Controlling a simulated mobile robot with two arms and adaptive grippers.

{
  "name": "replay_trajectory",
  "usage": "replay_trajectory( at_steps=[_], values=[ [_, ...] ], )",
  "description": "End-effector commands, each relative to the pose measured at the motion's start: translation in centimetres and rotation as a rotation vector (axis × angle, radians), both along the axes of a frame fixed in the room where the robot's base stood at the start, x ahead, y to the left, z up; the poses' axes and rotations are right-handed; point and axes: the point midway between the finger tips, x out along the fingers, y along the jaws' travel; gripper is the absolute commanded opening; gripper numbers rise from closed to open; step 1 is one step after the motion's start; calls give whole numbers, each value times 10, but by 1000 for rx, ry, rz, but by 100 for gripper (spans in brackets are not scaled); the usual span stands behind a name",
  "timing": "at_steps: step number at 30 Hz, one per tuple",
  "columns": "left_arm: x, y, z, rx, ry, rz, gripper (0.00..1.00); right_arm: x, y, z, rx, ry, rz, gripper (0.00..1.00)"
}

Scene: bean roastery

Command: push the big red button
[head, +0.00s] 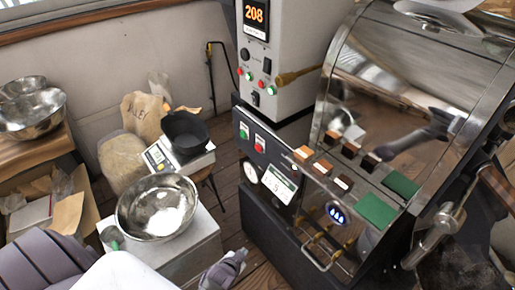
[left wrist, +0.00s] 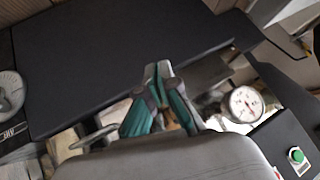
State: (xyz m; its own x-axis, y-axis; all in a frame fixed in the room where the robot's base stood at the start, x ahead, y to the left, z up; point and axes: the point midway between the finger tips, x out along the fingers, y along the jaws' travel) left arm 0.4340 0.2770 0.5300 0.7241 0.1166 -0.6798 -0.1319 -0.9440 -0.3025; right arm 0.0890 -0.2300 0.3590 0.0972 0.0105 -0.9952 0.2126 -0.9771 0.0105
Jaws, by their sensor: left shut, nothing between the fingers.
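A red push button (head: 259,143) sits on the upper front of the black roaster base, with a green button (head: 243,130) to its left. My right gripper is out of view.
A dial gauge (head: 250,172) is on the base front. A steel bowl (head: 157,208) stands on a white stand left of my gripper, with a black pan (head: 184,130) on a scale behind. The shiny roaster drum (head: 405,75) fills the right. Some floor shows between stand and roaster.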

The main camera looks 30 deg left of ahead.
Motion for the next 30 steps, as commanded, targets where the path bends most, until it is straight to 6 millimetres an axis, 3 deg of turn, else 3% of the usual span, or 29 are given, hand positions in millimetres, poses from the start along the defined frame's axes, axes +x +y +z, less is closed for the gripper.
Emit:
replay_trajectory(
  at_steps=[1, 6, 12, 15, 21, 30],
  values=[
    [24, 10, 28, 26, -66, 9, 0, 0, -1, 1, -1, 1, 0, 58],
    [84, 50, 123, 141, -264, 45, 0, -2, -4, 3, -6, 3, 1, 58],
    [116, 92, 220, 274, -436, 98, 0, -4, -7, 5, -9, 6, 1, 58],
    [121, 106, 251, 320, -486, 118, 0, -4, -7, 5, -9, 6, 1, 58],
    [122, 116, 275, 359, -522, 134, 0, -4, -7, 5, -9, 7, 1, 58],
    [123, 116, 275, 359, -523, 134, 0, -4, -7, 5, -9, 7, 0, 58]
  ],
)
